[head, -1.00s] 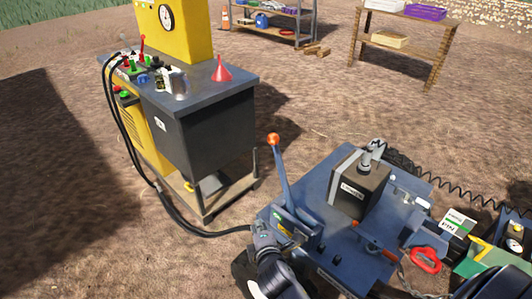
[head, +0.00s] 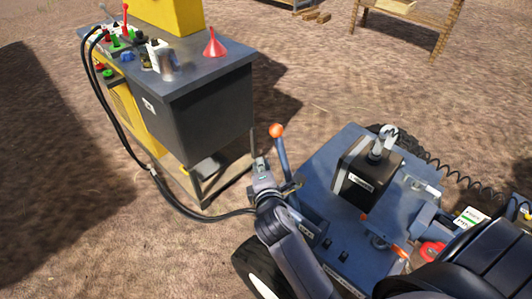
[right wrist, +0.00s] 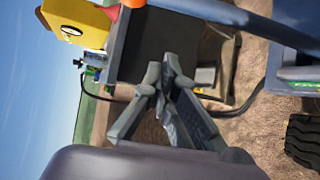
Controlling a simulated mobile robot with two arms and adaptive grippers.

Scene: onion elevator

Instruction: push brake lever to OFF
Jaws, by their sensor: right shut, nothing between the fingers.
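The brake lever (head: 282,155) is a blue shaft with an orange knob (head: 277,131), standing up from the blue machine deck (head: 322,178) and leaning slightly left. My right gripper (head: 260,168) is shut and empty, just left of the shaft and below the knob. In the right wrist view its closed fingers (right wrist: 172,88) point toward the cart, and a blue bar, probably the lever shaft (right wrist: 262,22), crosses the top right. I cannot tell whether gripper and lever touch. My right arm partly hides the lever's base, and no ON or OFF marking is readable. My left gripper is not in view.
A grey and yellow control cart (head: 205,125) with a red funnel (head: 214,45) stands behind and left. A black hose (head: 185,208) runs from it toward the machine. A dark box (head: 365,170) sits on the deck right of the lever. Open dirt lies at left.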

